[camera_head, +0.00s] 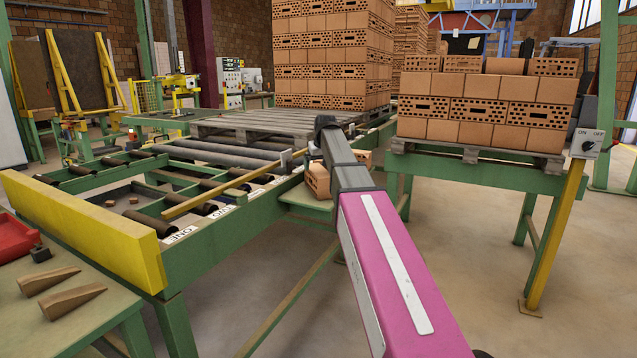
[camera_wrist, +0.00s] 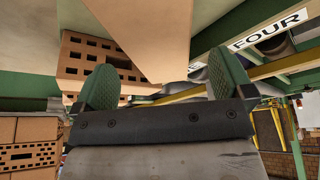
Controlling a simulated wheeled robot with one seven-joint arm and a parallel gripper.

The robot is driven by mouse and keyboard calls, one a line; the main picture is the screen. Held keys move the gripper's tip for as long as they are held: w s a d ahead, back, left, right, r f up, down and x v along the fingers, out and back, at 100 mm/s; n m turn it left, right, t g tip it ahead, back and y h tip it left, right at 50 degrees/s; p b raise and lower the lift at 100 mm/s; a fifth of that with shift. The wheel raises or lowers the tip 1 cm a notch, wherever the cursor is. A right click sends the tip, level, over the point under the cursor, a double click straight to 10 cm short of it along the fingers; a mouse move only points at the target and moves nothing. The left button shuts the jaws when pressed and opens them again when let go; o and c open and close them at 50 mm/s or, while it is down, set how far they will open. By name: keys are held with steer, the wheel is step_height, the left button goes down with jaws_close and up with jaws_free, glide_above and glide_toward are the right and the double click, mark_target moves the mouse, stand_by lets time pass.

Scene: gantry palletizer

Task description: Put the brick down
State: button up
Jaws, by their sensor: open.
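My gripper (camera_wrist: 163,80) is open. Its two green-padded fingers stand apart in the wrist view. A plain-faced orange brick (camera_wrist: 150,35) is close in front, with a corner reaching between the fingertips; neither pad clearly touches it. A second orange brick with rows of holes (camera_wrist: 95,60) is just behind it and is partly covered by a finger. In the head view one brick (camera_head: 318,181) rests on a small green side shelf (camera_head: 303,199) by the roller conveyor, and part of another brick (camera_head: 364,157) shows past my arm. My arm hides the fingers there.
The roller conveyor (camera_head: 215,235) with its yellow end plate (camera_head: 85,225) runs along the left. A wooden pallet (camera_head: 275,123) lies behind. A stack of bricks (camera_head: 485,110) stands on a green frame at right, beside a yellow switch post (camera_head: 560,235). Open floor lies between.

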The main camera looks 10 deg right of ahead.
mark_target(319, 170)
steer(key=shift+x, duration=2.35)
jaws_close()
steer(key=shift+r, duration=0.1)
